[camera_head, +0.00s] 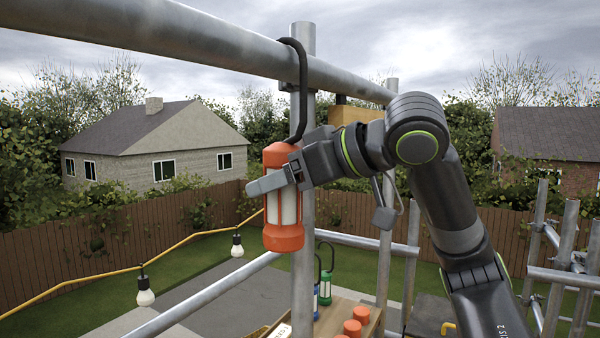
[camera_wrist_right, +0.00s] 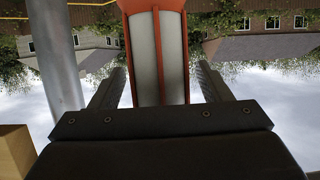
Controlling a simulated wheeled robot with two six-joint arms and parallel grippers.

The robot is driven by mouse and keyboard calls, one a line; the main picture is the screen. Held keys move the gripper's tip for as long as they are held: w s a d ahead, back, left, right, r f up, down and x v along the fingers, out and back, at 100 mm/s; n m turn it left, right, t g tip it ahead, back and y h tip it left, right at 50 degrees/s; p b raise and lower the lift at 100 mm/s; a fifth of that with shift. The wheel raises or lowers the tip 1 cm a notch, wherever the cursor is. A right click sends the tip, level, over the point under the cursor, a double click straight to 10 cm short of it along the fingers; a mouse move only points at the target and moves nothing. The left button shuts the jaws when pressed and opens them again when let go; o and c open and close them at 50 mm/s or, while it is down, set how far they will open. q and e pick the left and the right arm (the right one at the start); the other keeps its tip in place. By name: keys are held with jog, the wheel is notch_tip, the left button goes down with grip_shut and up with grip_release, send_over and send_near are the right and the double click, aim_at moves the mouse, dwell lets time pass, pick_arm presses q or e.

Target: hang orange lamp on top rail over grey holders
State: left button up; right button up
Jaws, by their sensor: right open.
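The orange lamp (camera_head: 283,236) has a pale tube inside an orange cage and a long black hook (camera_head: 303,85). The hook curves over the top rail (camera_head: 210,45), and the lamp hangs below it, upright, left of a vertical pole. My right gripper (camera_head: 272,181) is at the lamp's upper body, with one finger across its front. In the right wrist view the lamp (camera_wrist_right: 156,55) stands between the two open fingers (camera_wrist_right: 160,80), with a gap on each side. My left gripper is out of view. I cannot make out the grey holders for certain.
A vertical pole (camera_head: 303,285) stands close to the lamp's right. Below, a wooden table (camera_head: 330,318) carries a blue lamp (camera_head: 316,300), a green lamp (camera_head: 326,288) and orange cylinders (camera_head: 352,328). A yellow cable with bulbs (camera_head: 145,297) runs at left. A wooden block (camera_head: 357,114) sits behind my arm.

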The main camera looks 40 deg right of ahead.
jog(key=shift+s, duration=0.1)
jog(key=shift+s+d+r+b, duration=0.2)
jog(key=shift+s+b, duration=0.1)
jog(key=b+v, duration=0.2)
jog(key=v, duration=1.4)
jog(key=shift+s+b, duration=0.35)
jog(key=shift+b, duration=0.05)
